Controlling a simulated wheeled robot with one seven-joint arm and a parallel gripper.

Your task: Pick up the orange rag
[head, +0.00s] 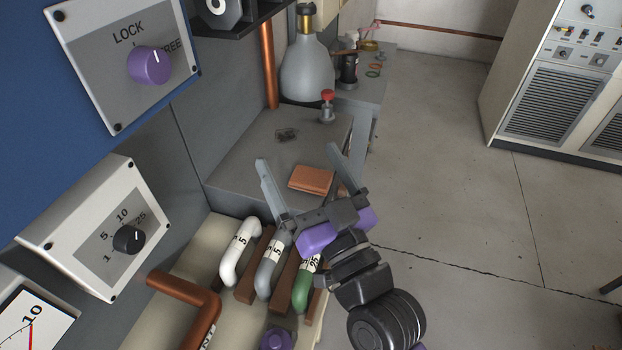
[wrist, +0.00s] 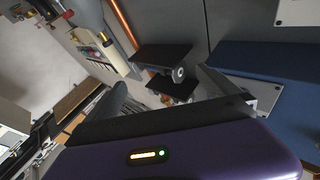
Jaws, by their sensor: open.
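The orange rag (head: 311,179) lies folded in a flat square on a grey ledge, in the middle of the head view. My gripper (head: 298,154) is open and empty, with its two fingers spread apart and pointing away from me. In the head view the rag appears between the fingers, closer to the right one. I cannot tell the height of the fingers above the ledge. In the wrist view my gripper fingers show apart, and I cannot make out the rag there.
A grey flask (head: 308,71) and a small red-topped valve (head: 327,106) stand behind the rag. A copper pipe (head: 268,66) rises at the back left. Several labelled handles, one of them green (head: 305,284), stand in front. Open floor (head: 450,190) lies to the right.

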